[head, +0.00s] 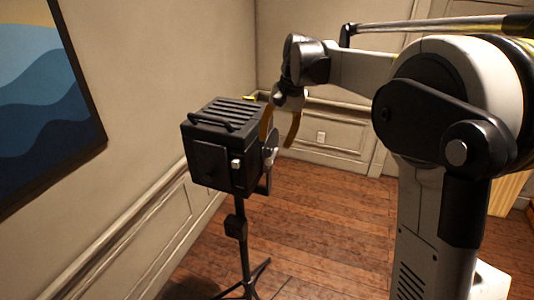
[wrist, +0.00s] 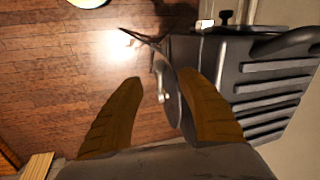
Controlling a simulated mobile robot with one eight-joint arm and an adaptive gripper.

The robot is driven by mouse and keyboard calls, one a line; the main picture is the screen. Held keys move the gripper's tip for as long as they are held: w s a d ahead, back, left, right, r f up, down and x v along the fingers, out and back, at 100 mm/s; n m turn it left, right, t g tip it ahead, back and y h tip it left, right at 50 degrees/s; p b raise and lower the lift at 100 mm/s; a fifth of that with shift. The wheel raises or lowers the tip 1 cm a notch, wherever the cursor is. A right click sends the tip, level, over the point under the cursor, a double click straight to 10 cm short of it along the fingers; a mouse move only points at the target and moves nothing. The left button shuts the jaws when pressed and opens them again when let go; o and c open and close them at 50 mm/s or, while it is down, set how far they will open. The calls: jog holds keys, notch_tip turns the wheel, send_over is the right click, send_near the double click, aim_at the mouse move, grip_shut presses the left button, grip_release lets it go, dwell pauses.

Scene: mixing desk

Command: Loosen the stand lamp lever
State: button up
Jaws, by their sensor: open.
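The stand lamp (head: 222,150) is a black box with a ribbed top on a thin black stand. In the wrist view its ribbed housing (wrist: 270,85) fills the right side. The small silver lever (head: 270,155) is on the lamp's right side in the head view. In the wrist view the lever (wrist: 161,82) shows in the gap between the fingers, beside a grey round bracket. My gripper (head: 277,143) is open, with its two brown fingers pointing down beside the lamp. In the wrist view the gripper (wrist: 160,78) has nothing clamped; I cannot tell whether a finger touches the bracket.
The wall (head: 150,110) with a blue picture (head: 45,90) is close behind and left of the lamp. The stand's legs (head: 245,285) spread on the wooden floor (head: 330,220). The floor right of the lamp is clear. A round pale yellow object (wrist: 88,2) shows at the wrist view's top.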

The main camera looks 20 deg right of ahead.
aim_at(269, 159)
jog(key=x, duration=0.8)
jog(key=shift+w+f, duration=0.15)
jog(key=shift+f, duration=0.2)
grip_shut()
